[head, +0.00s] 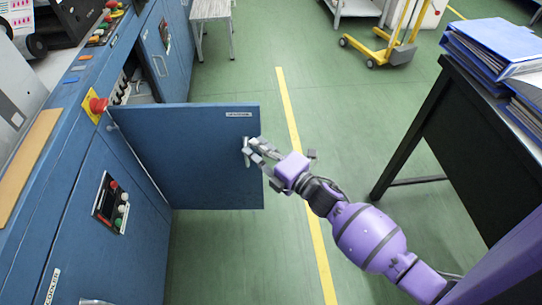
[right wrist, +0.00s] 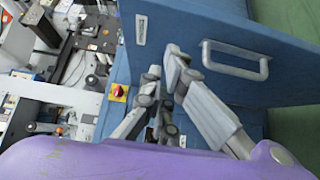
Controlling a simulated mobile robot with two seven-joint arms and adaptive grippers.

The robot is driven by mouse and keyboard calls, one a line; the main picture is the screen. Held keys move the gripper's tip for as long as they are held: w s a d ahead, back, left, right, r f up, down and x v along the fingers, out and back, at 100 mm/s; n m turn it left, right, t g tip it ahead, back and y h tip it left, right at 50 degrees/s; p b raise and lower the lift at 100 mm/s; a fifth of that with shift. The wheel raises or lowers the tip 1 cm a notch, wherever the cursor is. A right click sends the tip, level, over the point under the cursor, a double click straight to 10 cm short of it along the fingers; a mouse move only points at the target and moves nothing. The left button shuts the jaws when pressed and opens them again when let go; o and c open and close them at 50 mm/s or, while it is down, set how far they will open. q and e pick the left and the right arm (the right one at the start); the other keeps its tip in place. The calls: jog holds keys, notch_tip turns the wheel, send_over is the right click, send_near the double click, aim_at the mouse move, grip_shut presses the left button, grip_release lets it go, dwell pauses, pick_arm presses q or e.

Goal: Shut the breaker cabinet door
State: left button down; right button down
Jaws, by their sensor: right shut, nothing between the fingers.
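The breaker cabinet door (head: 185,160) is a blue panel standing open, swung out from the blue machine front. It also fills the upper right of the right wrist view (right wrist: 275,85). Its grey bar handle (right wrist: 236,62) is near the door's free edge. My right gripper (head: 254,149) is at that free edge, its fingers in front of the handle in the head view. In the right wrist view my right gripper (right wrist: 165,70) is shut and empty, left of the handle. I cannot tell whether the fingers touch the door. My left gripper is not in view.
A red emergency stop (head: 98,105) on a yellow plate sits above the door's hinge side. A control panel (head: 111,201) is on the lower machine front. A dark desk with blue binders (head: 490,45) stands right. Green floor (head: 225,260) is clear below the door.

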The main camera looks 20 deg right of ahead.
aim_at(256, 135)
jog(key=shift+w+d, duration=0.2)
jog(key=shift+w, duration=0.5)
jog(key=shift+w+d, duration=0.2)
jog(key=shift+w, duration=0.55)
jog(key=shift+w+d, duration=0.2)
jog(key=shift+w, duration=0.5)
